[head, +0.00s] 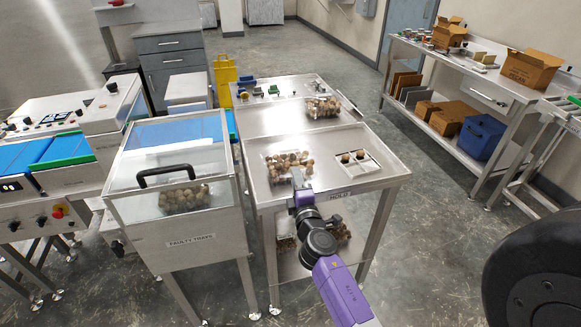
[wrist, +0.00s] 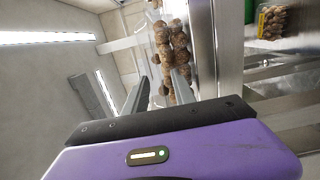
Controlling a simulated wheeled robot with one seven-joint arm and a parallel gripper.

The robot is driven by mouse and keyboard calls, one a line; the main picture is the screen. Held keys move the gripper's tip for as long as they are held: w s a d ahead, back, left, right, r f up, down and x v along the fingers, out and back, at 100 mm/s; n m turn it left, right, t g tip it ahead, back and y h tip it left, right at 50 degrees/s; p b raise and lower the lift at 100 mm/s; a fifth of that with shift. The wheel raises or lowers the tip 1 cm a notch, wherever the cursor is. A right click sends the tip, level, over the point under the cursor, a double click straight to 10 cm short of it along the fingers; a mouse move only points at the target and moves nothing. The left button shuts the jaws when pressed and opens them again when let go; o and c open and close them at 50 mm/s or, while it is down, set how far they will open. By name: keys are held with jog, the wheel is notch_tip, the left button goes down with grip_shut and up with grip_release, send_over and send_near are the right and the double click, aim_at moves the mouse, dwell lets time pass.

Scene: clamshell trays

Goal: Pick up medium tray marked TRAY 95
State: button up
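A clear clamshell tray (head: 288,165) of brown round produce sits on the steel table marked HOLD. Its lid looks raised, and no TRAY 95 marking is legible. My gripper (head: 301,180) is at the near edge of this tray. In the wrist view my gripper (wrist: 161,76) has its two dark fingers apart, with the brown produce of a tray (wrist: 168,45) showing between and beyond them. I cannot tell whether the fingers touch the tray. Another filled tray (head: 322,107) is farther back on the table.
A white holder (head: 357,157) with two dark round items lies right of the tray. A clear-lidded FAULTY TRAYS bin (head: 130,222) with a filled tray (head: 184,199) stands left. More trays sit on the shelf below. The table's middle (head: 275,120) is clear.

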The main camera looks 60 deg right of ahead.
jog(key=shift+w+d, duration=0.35)
jog(key=shift+d, duration=0.1)
grip_shut()
jog(key=shift+r, duration=0.2)
dwell(0.9)
